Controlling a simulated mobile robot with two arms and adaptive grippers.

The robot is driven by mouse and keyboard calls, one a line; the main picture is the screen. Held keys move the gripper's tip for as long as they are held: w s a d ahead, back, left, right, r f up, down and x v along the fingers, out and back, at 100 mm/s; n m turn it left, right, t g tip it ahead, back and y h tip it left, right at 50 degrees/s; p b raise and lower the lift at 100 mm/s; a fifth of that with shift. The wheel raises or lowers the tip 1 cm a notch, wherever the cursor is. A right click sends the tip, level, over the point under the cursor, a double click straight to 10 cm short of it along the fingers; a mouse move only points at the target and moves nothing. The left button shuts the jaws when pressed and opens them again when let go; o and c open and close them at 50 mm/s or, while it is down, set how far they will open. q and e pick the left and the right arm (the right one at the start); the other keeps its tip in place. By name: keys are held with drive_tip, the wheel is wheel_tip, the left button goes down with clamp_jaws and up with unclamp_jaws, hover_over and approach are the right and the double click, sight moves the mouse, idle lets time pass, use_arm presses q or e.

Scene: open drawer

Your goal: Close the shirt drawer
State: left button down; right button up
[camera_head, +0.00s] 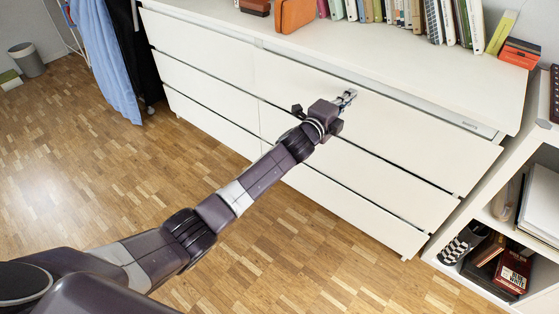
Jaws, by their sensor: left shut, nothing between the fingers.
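A white dresser (215,85) with two columns of drawers stands across the view. The top right drawer (430,133) appears slightly out, with a thin grey strip showing along its upper edge under the dresser top. I cannot tell which drawer holds shirts. My left gripper (347,98) is shut and empty, at the upper middle of the top right drawer's front. It looks close to or touching the front; I cannot tell which. My arm hides part of the lower drawers. My right gripper is not in view.
Books (400,14) and an orange case (295,14) stand on the dresser top. A white shelf unit (490,215) is close at the right. Blue clothing (104,60) hangs at the left, near a grey bin (27,60). The wooden floor (120,170) in front is clear.

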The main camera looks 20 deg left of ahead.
use_arm(q)
drive_tip(key=shift+w+d+r, duration=0.15)
drive_tip(key=shift+w+r, duration=0.15)
drive_tip(key=shift+w, duration=0.25)
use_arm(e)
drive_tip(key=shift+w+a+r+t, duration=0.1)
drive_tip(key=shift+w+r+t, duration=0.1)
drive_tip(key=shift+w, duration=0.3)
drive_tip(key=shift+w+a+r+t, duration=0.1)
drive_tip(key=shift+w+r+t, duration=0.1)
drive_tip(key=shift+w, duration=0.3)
